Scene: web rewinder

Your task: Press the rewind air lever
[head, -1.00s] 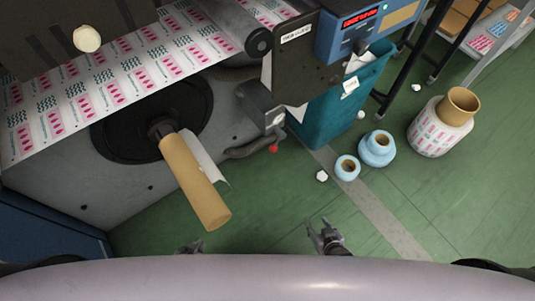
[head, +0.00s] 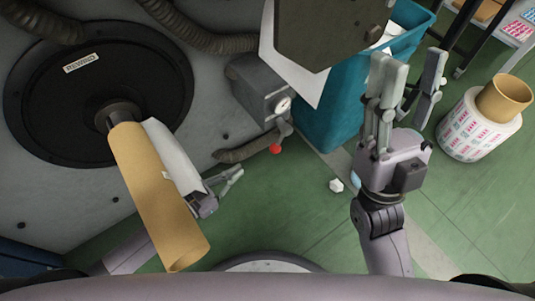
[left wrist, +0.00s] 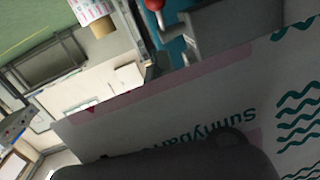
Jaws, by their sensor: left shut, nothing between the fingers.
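The air lever with its red knob (head: 276,149) hangs below a grey box with a round gauge (head: 262,95) on the machine face. In the left wrist view the red knob (left wrist: 155,5) is at the top edge beside the grey box (left wrist: 235,30). My left gripper (head: 230,180) is shut and empty, below and left of the knob and apart from it. The cardboard core and its paper tail partly hide that gripper and its arm. My right gripper (head: 405,85) is raised, open and empty, right of the lever, in front of the teal bin.
The cardboard core (head: 158,195) sticks out from the black rewind disc (head: 75,95), with a white paper tail (head: 175,155) beside it. A teal bin (head: 325,115) stands right of the lever. A printed roll (head: 475,130) stands on the green floor at right.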

